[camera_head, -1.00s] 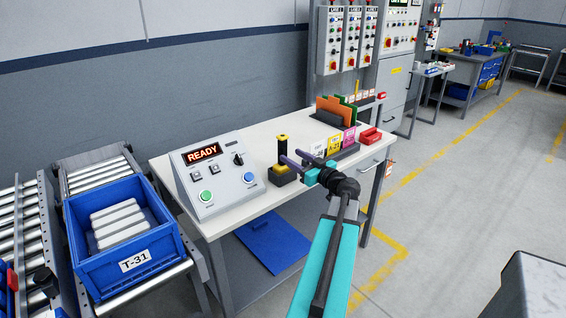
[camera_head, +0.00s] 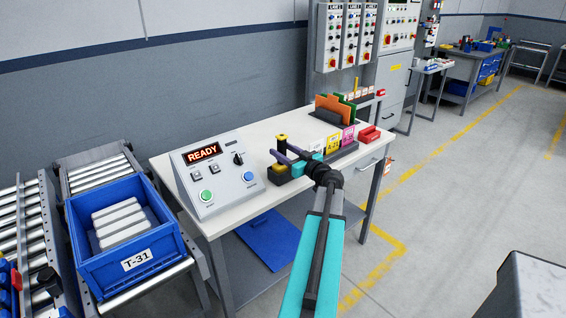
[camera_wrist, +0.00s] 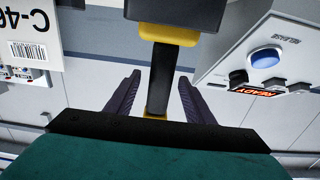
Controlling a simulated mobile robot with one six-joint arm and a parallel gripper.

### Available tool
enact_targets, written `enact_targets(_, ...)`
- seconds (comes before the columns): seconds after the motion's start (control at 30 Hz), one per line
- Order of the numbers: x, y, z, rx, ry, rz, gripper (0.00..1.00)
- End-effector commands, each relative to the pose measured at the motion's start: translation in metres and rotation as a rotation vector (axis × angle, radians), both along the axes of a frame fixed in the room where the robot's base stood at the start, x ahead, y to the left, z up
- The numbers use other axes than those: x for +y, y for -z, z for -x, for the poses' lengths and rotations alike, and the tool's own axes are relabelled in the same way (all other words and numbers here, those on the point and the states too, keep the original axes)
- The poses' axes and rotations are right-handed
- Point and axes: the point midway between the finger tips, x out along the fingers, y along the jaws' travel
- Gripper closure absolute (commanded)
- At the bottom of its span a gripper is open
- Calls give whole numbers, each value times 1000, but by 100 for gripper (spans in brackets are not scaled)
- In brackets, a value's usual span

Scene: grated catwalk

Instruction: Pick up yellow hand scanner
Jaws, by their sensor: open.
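The yellow hand scanner (camera_head: 282,138) stands upright near the front of the white workbench, its black and yellow base block (camera_head: 279,173) under it. In the wrist view, which looks upside down, its dark handle (camera_wrist: 160,80) runs between the two fingers and the base block (camera_wrist: 170,30) is at the top. A yellow part shows at the handle's lower end, partly hidden by my gripper's body. My gripper (camera_head: 280,150) is open, with a finger on each side of the handle and a visible gap at both sides (camera_wrist: 160,77).
A grey control box (camera_head: 213,177) reading READY stands close left of the scanner. Label cards (camera_head: 340,140) and red bins (camera_head: 370,134) stand to the right. A blue T-31 tote (camera_head: 125,240) sits on rollers at left.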

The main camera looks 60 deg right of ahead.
Motion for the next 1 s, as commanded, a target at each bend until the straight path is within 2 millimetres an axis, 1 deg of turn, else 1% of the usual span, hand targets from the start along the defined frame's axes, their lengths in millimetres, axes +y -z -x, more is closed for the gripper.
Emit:
enact_targets(0.3,-12,-1,-31,1,-2,0,52)
enact_targets(0.43,-14,0,-41,0,-2,0,52)
enact_targets(0.57,-15,1,-45,0,-2,0,52)
enact_targets(1.0,-14,1,-45,0,-2,0,52)
